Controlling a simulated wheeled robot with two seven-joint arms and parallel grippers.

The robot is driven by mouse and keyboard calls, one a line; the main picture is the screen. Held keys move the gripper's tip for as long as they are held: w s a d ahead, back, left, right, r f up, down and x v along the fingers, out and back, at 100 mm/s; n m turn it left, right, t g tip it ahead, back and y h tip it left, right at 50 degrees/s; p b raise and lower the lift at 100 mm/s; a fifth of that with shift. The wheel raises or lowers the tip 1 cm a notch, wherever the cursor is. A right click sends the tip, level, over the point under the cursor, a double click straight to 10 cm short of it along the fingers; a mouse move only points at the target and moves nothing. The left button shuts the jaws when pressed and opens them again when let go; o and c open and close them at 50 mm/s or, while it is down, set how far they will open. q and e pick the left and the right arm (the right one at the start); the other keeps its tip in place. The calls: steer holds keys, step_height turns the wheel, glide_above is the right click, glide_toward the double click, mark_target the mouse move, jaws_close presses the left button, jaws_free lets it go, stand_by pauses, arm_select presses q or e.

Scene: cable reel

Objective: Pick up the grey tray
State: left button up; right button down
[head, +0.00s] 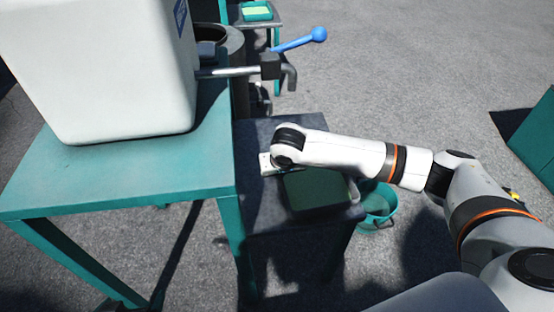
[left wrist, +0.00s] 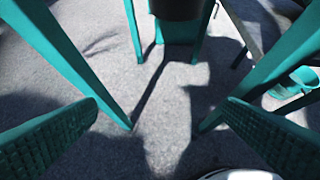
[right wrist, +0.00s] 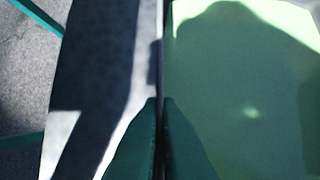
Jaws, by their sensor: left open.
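A shallow tray (head: 318,192) lies on the low dark-topped table (head: 262,135); it looks green, with a pale right edge. No plainly grey tray shows. In the right wrist view the tray's green floor (right wrist: 245,75) fills the right side. My right gripper (right wrist: 160,104) is at its left edge, fingers close together on either side of the thin rim; they look shut on it. In the head view my right arm's wrist hides the fingertips. My left gripper (left wrist: 160,118) is wide open and empty above the floor, out of the head view.
A teal table (head: 120,175) with a big white container (head: 110,70) stands at the left. A blue-knobbed lever (head: 300,41) sticks out behind the low table. A teal bucket (head: 377,205) stands on the floor right of it. Open floor lies at the upper right.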

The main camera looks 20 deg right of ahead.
mark_target(288, 199)
steer(key=s, duration=0.2)
steer(key=s+p, duration=0.1)
steer(key=s, duration=0.1)
steer(key=s+a, duration=0.1)
steer(key=shift+s+r, duration=0.1)
steer(key=shift+s, duration=0.3)
arm_select(q)
steer(key=s+a+f+g, duration=0.1)
steer(key=s+g, duration=0.1)
steer(key=s, duration=0.2)
steer(key=s+a+f+g+y, duration=0.1)
steer(key=s+g, duration=0.2)
steer(key=s, duration=0.1)
steer(key=shift+s+a+f+p, duration=0.25)
steer(key=shift+a+f+p, duration=0.15)
steer(key=shift+p, duration=0.05)
arm_select(e)
steer(key=shift+s+a, duration=0.15)
steer(key=shift+s, duration=0.6)
steer(key=shift+s+a, duration=0.1)
steer(key=shift+s, duration=0.6)
